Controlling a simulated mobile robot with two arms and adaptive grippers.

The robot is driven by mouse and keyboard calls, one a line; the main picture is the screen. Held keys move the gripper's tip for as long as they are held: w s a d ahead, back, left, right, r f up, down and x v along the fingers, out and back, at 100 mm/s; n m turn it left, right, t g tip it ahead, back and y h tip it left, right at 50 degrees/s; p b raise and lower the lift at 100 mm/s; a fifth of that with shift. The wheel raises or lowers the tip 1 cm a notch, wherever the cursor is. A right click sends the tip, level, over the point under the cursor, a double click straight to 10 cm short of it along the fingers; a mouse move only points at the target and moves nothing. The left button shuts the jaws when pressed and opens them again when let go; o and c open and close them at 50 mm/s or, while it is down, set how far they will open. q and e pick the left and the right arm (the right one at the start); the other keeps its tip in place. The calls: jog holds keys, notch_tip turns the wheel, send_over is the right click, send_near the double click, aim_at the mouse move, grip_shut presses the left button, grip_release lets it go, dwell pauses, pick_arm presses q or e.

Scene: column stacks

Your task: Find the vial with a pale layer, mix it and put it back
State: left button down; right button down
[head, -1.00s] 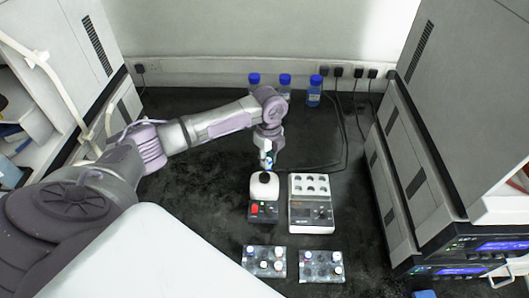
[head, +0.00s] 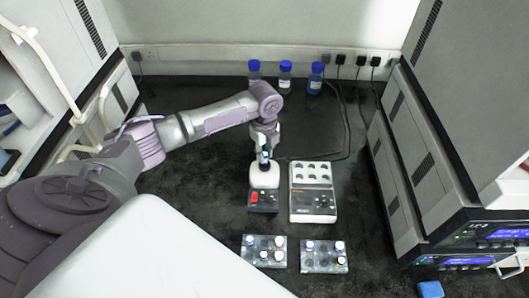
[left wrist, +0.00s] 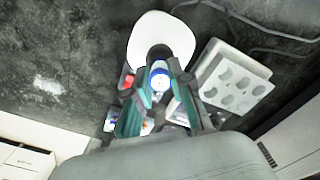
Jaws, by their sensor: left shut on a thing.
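My left gripper (head: 264,153) is shut on a small vial (head: 265,160) and holds it upright over the head of the white vortex mixer (head: 263,182). The vial's lower end is at the mixer's top; I cannot tell whether it touches the cup, which is hidden. In the left wrist view the vial's cap (left wrist: 160,80) sits between the green fingers, in front of the mixer head (left wrist: 160,35). The vial's layers are too small to make out. Two vial racks, left (head: 250,261) and right (head: 311,266), hold several capped vials. My right gripper is out of view.
A white block heater (head: 313,204) with round wells stands close to the mixer's right. Blue-capped bottles (head: 285,80) stand along the back wall. Instrument stacks flank both sides. A cable runs behind the heater. Dark bench is free left of the mixer.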

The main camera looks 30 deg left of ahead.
pick_arm(q)
jog(key=shift+p, duration=0.3)
dwell(0.5)
jog(key=shift+p, duration=0.45)
dwell(0.6)
jog(key=shift+f, duration=0.95)
dwell(1.0)
jog(key=shift+f, duration=0.35)
dwell(1.5)
dwell(0.8)
notch_tip(320, 180, up, 6)
jog(key=p, duration=0.6)
jog(key=shift+r, duration=0.1)
jog(key=shift+d, duration=0.1)
dwell(0.4)
